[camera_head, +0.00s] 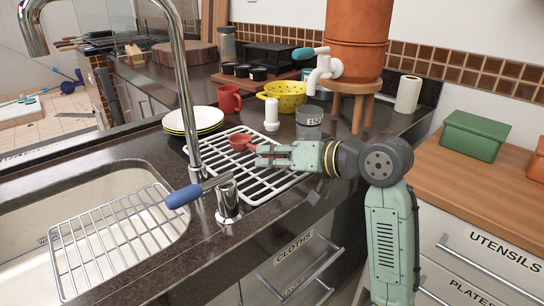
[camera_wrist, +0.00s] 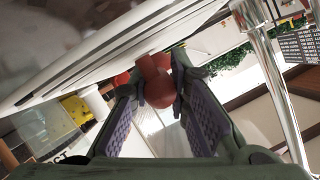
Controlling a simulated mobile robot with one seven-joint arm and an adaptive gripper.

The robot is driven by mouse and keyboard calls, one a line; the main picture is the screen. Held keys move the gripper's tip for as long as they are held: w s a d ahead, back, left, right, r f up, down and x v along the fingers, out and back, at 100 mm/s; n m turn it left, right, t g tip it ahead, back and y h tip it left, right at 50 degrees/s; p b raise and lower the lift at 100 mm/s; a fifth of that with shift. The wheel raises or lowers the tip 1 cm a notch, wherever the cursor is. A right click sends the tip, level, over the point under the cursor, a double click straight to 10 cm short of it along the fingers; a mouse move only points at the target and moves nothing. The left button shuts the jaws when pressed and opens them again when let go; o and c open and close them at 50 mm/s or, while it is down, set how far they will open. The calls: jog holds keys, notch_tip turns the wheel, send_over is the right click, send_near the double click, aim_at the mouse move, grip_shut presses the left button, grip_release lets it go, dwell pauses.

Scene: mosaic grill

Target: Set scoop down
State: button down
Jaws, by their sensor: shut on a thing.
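My gripper (camera_head: 264,154) is shut on the red scoop (camera_head: 240,141), whose round end sticks out past the fingertips to the left. The scoop is over the white drying rack (camera_head: 262,188) beside the sink. I cannot tell whether it touches the rack bars. In the wrist view the red scoop (camera_wrist: 154,90) sits between the two fingertips, with the white rack bars (camera_wrist: 75,62) close beside it. The fingers hide part of the scoop.
Stacked plates (camera_head: 193,121), a red mug (camera_head: 229,99), a yellow colander (camera_head: 287,96), a white bottle (camera_head: 271,115) and a clear measuring cup (camera_head: 309,122) stand around the rack. The tall faucet (camera_head: 183,90) rises at its left. The rack's front part is bare.

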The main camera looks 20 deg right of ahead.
jog(key=shift+f, duration=0.2)
jog(key=c, duration=1.5)
grip_release()
jog(key=shift+c, duration=0.2)
jog(key=shift+r, duration=0.1)
jog(key=shift+r, duration=0.2)
jog(key=b+v, duration=0.1)
jog(key=v, duration=1.1)
jog(key=shift+b, duration=0.35)
jog(key=shift+f, duration=0.1)
